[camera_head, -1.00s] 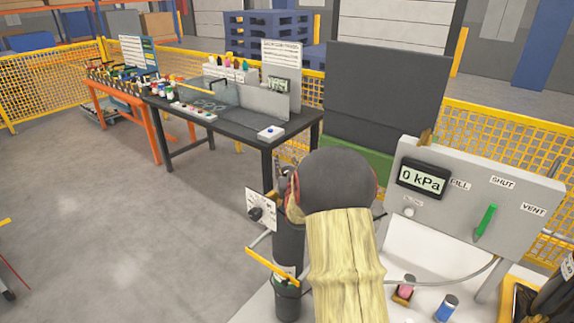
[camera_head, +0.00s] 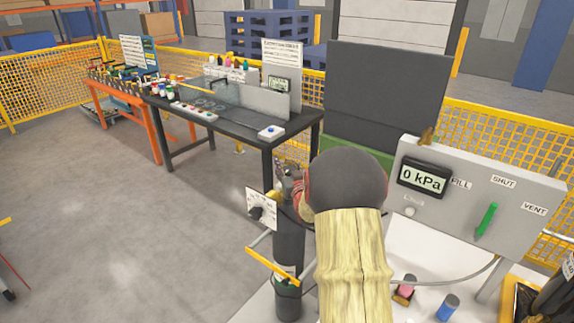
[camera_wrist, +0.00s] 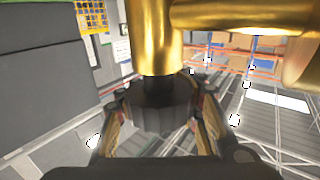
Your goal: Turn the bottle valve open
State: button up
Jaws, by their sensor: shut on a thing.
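In the wrist view, the bottle valve has a shiny brass body (camera_wrist: 155,40) and a dark ridged knob (camera_wrist: 165,112). My gripper (camera_wrist: 160,118) is shut on this knob, one finger on each side. In the head view my gripper (camera_head: 292,187) is at the bottle's top, and my dark round wrist and pale forearm hide much of it. The knob is not clear there.
A grey panel (camera_head: 480,195) at right has a display reading 0 kPa (camera_head: 423,178) and a green lever (camera_head: 486,219) between FILL, SHUT and VENT labels. Pink and blue capped items (camera_head: 447,307) stand on the white surface. A black workbench (camera_head: 235,125) stands behind, left of the bottle.

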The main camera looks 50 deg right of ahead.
aim_at(289, 172)
jog(key=a+n+g+y+p, duration=0.3)
jog(key=n+y+p, duration=0.5)
jog(key=y, duration=0.4)
jog(key=s+a+n+g+y+p, duration=0.1)
jog(key=a+n+g+y+p, duration=0.2)
jog(key=n+y+p, duration=0.6)
jog(key=n+y, duration=0.1)
jog(key=y, duration=0.3)
jog(key=shift+s+r, duration=0.2)
jog(key=shift+r, duration=0.05)
jog(key=shift+n+p, duration=0.3)
jog(key=shift+p, duration=0.55)
jog(key=shift+s+a+f+n+g+y+p, duration=0.15)
jog(key=shift+n+g+y+p, duration=0.55)
jog(key=shift+p, duration=1)
jog(key=o, duration=1.3)
jog(key=shift+s+f, duration=0.1)
jog(key=shift+o, duration=0.5)
jog(key=b, duration=0.2)
jog(key=m+h+b, duration=0.1)
jog(key=shift+f+t+b, duration=0.25)
jog(key=shift+t+b, duration=0.05)
jog(key=shift+b, duration=0.05)
